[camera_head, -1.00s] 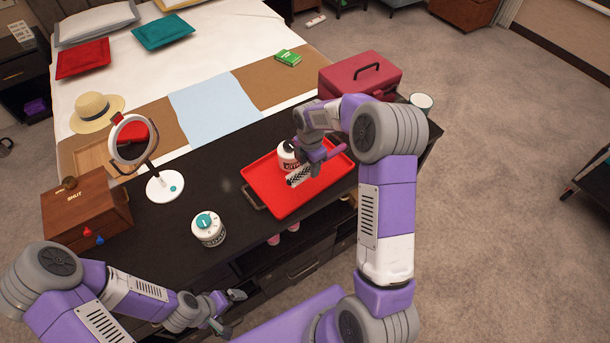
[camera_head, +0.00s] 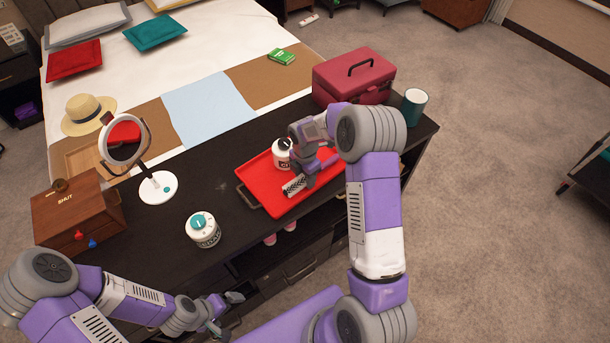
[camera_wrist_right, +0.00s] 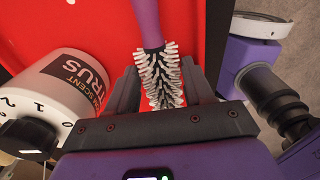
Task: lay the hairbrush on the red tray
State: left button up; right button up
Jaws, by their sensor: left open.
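The hairbrush has white bristles and a purple handle; its bristled head shows in the head view (camera_head: 295,186) over the front part of the red tray (camera_head: 252,172). In the right wrist view the hairbrush (camera_wrist_right: 160,80) lies between the fingers of my right gripper (camera_wrist_right: 162,85), which look closed against both sides of the bristles. The handle runs away over the red surface. I cannot tell whether the brush touches the tray. My left gripper (camera_head: 226,305) is open and empty, low in front of the counter.
A white bottle (camera_head: 282,154) stands on the tray, left of my right gripper; it is close in the wrist view (camera_wrist_right: 65,85). Also on the counter are a teal-topped jar (camera_head: 203,230), a mirror (camera_head: 157,188), a wooden box (camera_head: 78,212), a red case (camera_head: 352,78) and a teal mug (camera_head: 413,107).

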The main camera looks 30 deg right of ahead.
jog(key=shift+r, duration=0.55)
notch_tip(320, 180, up, 11)
jog(key=p, duration=0.2)
jog(key=shift+r+p, duration=0.15)
jog(key=shift+p, duration=0.25)
jog(key=shift+s, duration=0.1)
